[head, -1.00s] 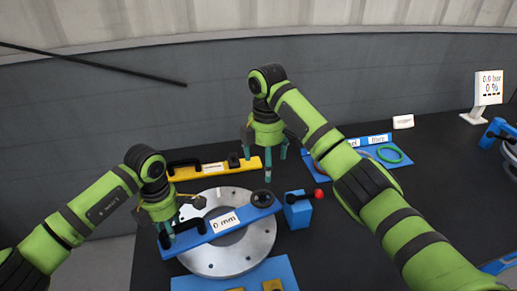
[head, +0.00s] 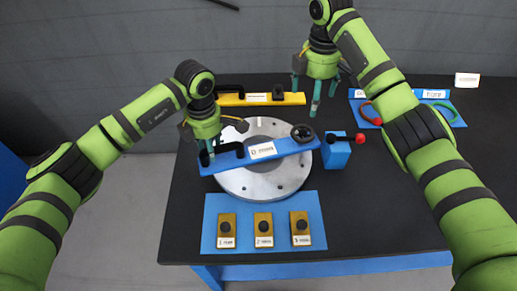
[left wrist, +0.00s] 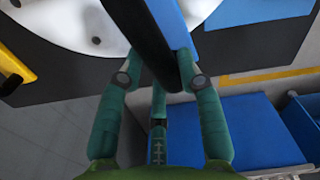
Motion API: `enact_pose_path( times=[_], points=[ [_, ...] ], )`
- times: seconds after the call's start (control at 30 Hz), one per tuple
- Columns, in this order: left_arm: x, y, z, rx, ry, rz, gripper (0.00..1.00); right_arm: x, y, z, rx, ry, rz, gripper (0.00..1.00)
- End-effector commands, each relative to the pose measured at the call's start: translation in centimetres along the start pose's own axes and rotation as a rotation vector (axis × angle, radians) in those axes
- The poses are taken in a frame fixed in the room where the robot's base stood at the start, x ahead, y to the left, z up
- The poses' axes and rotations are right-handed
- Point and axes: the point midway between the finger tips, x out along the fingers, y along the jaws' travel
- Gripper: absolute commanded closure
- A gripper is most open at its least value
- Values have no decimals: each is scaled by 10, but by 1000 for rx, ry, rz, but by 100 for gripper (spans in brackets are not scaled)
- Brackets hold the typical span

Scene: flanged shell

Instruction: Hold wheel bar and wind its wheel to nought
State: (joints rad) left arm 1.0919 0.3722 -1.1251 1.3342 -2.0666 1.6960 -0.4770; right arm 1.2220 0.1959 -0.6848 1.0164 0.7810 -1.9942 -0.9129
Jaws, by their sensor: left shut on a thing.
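The blue wheel bar (head: 232,159) lies across the round grey flange plate (head: 262,184), tilted up to the right. A black wheel (head: 302,133) sits at its right end. The white label (head: 262,150) at its middle is too blurred to read surely. My left gripper (head: 208,156) is shut on the black handle at the bar's left end; the left wrist view shows the handle (left wrist: 140,28) and blue bar (left wrist: 172,22) at its fingers. My right gripper (head: 315,95) is open and empty, with fingers spread, behind and above the wheel and apart from it.
A blue block with a red-knobbed lever (head: 337,152) stands right of the wheel. A yellow bar (head: 285,98) lies behind the plate. A blue mat (head: 235,205) with three knobbed brass blocks lies in front. Rings rest on a blue board (head: 452,112) at right. The right front table is clear.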

Motion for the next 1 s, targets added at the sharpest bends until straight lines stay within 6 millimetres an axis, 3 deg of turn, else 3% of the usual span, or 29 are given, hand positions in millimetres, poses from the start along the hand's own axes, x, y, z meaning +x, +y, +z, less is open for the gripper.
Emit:
enact_pose_path(
  times=[0.5,0.53,0.57,0.6,1.0],
  points=[
    [2,-2,2,4,-6,-5,100,0,0,0,0,0,0,8],
    [2,-2,2,4,-6,-5,52,0,0,0,0,0,0,8],
    [2,-2,2,4,-6,-5,40,0,0,0,0,0,0,8],
    [2,-2,2,4,-5,-5,36,0,0,0,0,0,0,8],
    [-6,0,1,1,-3,0,36,0,0,0,0,0,0,8]
  ],
)
